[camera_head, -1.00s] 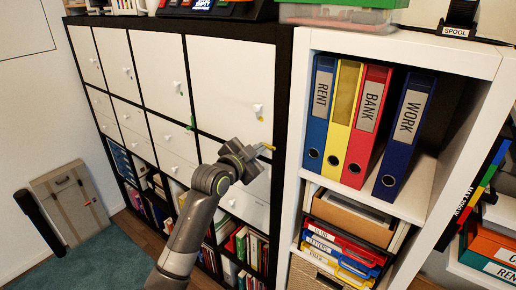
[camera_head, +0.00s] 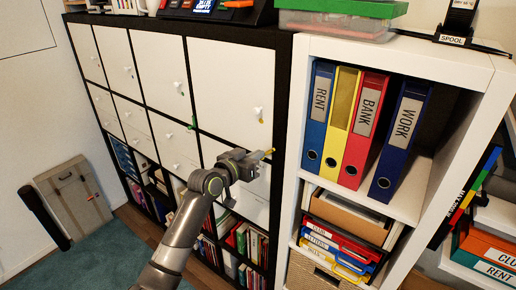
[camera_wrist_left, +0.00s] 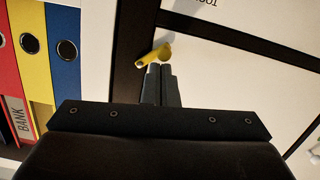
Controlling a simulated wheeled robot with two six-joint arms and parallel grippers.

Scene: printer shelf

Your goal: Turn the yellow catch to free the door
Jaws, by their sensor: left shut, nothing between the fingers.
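The yellow catch (camera_head: 268,152) sits at the lower right of the large white door (camera_head: 228,85), by the black frame. In the left wrist view, the yellow catch (camera_wrist_left: 153,55) lies tilted across the dark frame post, its rounded end over the white panel. My left gripper (camera_head: 261,155) is shut and empty, with its tips right at the catch. In the left wrist view, the left gripper's fingertips (camera_wrist_left: 160,69) are side by side against or just beside the catch; contact is not certain. The door looks closed. My right gripper is not in view.
A white shelf (camera_head: 290,180) stands close at right, holding a blue binder (camera_head: 317,118) and several others. The door's white handle (camera_head: 259,112) sticks out above the catch. Books fill the lower compartments. A grey case (camera_head: 75,197) leans on the left wall.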

